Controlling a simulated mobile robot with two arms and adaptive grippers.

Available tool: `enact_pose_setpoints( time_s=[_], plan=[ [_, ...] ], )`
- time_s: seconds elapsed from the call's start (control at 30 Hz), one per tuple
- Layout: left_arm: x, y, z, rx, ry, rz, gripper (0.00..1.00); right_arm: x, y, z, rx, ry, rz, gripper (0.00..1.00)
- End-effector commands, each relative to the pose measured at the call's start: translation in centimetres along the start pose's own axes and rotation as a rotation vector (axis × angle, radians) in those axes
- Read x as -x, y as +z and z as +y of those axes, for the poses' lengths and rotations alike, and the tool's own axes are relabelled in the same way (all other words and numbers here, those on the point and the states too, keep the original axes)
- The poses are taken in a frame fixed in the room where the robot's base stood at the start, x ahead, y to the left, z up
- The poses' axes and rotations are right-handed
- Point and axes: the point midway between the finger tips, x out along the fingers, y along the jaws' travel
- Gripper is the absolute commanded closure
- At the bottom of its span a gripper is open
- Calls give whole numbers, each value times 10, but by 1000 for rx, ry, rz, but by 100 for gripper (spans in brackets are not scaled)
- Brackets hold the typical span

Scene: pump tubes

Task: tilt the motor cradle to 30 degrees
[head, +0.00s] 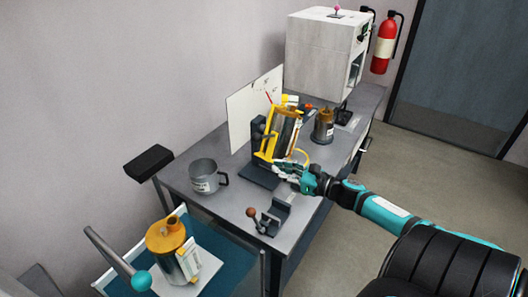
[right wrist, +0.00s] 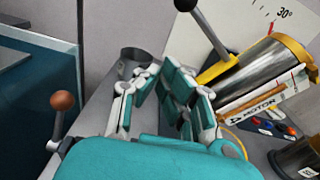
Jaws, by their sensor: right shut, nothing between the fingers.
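The motor cradle (head: 270,143) is a yellow frame holding a silver motor cylinder on a dark base. It stands on the grey bench before a white dial board (head: 241,113). In the right wrist view the yellow cradle (right wrist: 224,68) shows at the right, with a black-knobbed lever (right wrist: 207,31) and a label reading MOTOR. The dial board (right wrist: 205,40) there shows a 30° mark and a red line; the exact angle is unclear. My right gripper (head: 281,168) is shut and empty, at the cradle's near right side; its fingers (right wrist: 165,85) appear apart from the lever. My left gripper is out of view.
A grey mug (head: 205,175) stands left of the cradle. A small fixture with a brown-knobbed lever (head: 265,217) is at the bench's near end. A brown-topped canister (head: 324,125) and a white cabinet (head: 325,55) are farther back. Another canister (head: 166,240) sits lower left.

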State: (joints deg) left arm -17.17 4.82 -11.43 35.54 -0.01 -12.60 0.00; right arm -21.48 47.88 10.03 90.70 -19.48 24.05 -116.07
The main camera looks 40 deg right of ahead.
Motion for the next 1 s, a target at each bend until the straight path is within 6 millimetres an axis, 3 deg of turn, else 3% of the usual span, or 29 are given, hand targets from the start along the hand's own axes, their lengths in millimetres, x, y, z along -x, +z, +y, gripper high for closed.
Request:
enact_pose_setpoints(
  time_s=[0.27,0.33,0.5,1.0],
  plan=[
    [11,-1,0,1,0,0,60,-50,4,-1,-1,-1,-3,100],
    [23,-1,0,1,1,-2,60,-50,21,-1,0,0,-1,100],
    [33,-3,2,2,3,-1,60,-55,35,0,-1,-1,0,100],
    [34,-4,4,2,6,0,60,-57,41,0,-1,-1,0,100]
  ],
)
